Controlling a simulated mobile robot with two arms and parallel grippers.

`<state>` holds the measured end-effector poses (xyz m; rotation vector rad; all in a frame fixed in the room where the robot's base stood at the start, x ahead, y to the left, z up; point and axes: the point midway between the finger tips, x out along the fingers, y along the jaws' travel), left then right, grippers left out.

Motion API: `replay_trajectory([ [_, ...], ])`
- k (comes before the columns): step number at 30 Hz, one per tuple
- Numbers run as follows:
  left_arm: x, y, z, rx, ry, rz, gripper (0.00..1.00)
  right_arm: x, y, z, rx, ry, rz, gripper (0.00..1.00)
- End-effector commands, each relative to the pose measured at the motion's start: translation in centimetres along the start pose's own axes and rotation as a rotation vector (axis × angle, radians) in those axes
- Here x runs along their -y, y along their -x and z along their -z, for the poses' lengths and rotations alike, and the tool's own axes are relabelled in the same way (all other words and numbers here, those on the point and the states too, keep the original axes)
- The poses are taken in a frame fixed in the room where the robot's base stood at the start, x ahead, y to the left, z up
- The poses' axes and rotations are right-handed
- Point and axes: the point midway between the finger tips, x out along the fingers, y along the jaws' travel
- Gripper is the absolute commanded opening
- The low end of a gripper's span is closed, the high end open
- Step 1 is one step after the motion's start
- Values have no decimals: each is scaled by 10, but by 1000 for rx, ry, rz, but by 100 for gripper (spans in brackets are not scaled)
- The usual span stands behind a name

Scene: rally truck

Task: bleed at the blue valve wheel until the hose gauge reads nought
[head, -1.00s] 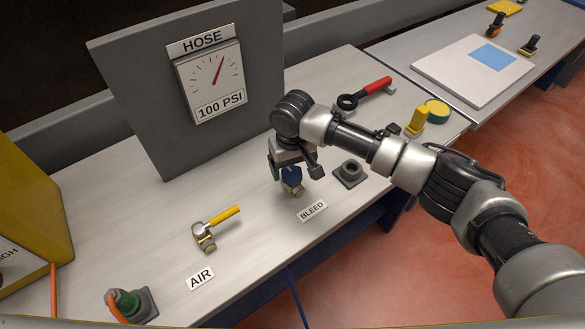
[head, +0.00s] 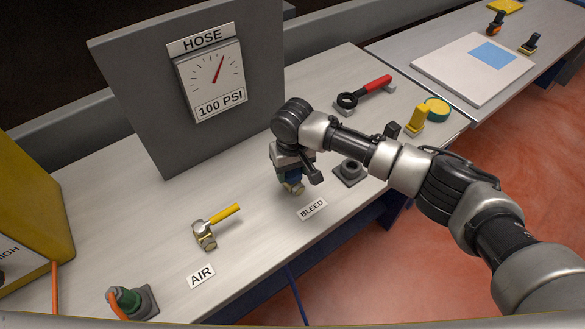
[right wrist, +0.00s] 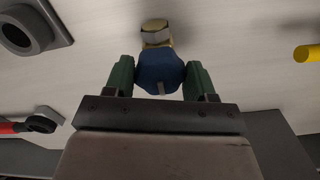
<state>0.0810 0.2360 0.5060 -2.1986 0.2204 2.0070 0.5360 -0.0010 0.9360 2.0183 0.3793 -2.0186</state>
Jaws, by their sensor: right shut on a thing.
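The blue valve wheel (right wrist: 160,70) sits between the green fingers of my right gripper (right wrist: 161,80) in the right wrist view, with a brass fitting (right wrist: 155,34) beyond it. In the head view my right gripper (head: 289,176) is shut on the wheel, above and behind the BLEED label (head: 312,208), and mostly hides it. The hose gauge (head: 212,80) stands on a grey panel at the back; its red needle points up and slightly right, well off the lower left of the dial. A "100 PSI" plate is under the dial. My left gripper is not in view.
A yellow-handled brass valve (head: 205,235) lies behind the AIR label (head: 201,277). A grey socket (head: 350,173) stands close right of my right gripper. A red-handled tool (head: 365,92) and a yellow block (head: 415,121) lie farther right. A green hose coupling (head: 130,301) is front left.

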Motion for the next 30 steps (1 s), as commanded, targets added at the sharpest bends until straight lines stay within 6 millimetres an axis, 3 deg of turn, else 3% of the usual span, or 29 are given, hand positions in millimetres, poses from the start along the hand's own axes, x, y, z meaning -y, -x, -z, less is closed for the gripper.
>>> replay_trajectory([
  [11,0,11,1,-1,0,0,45,-1,2,0,1,155,0,32],
  [30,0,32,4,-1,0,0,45,-3,2,2,1,748,1,32],
])
